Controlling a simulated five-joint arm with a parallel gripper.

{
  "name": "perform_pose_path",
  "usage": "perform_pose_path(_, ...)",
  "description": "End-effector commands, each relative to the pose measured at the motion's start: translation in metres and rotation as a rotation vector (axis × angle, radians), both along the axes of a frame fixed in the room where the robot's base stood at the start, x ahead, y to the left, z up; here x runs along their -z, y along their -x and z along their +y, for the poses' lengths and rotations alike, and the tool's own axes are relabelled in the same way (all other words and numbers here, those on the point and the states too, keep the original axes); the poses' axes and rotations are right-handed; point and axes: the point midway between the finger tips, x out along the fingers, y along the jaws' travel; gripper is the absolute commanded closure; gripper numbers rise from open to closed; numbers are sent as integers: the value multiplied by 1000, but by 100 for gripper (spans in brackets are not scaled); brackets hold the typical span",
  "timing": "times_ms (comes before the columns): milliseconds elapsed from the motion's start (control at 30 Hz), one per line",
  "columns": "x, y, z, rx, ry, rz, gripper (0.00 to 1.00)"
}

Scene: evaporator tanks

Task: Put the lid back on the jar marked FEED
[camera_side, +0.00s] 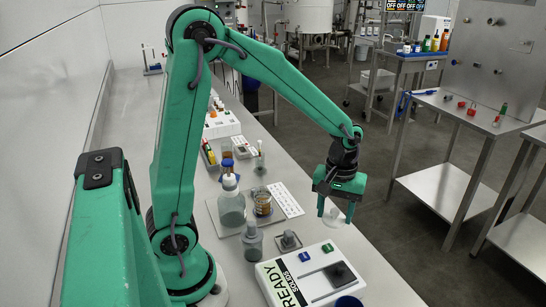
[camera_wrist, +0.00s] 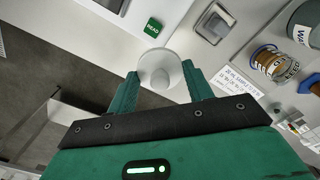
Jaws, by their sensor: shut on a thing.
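My gripper (camera_side: 333,205) is shut on a pale, translucent round lid (camera_side: 333,217). In the wrist view the lid (camera_wrist: 160,62) sits between the green fingertips (camera_wrist: 160,80), with its knob toward me. The gripper hangs over the right edge of the bench, clear of the surface. The jar marked FEED (camera_wrist: 270,61) shows at the right of the wrist view, with its label partly readable. It appears to be the open-topped jar with amber contents (camera_side: 262,203) in the side view. It stands left of and apart from my gripper.
A large grey bottle (camera_side: 231,206) stands close left of the jar, and a smaller grey bottle (camera_side: 252,243) stands in front. A white printed card (camera_side: 287,203) lies behind right.

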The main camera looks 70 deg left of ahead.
Motion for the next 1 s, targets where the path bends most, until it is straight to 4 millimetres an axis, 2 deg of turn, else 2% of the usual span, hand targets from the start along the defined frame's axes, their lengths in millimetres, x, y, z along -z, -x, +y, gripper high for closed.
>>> perform_pose_path(367, 0, 0, 1, -1, 0, 0, 70)
perform_pose_path(567, -1, 1, 9, -51, 0, 0, 70)
perform_pose_path(767, -5, 5, 35, -215, 0, 0, 70)
perform_pose_path(1000, -13, 19, 84, -547, 0, -1, 70)
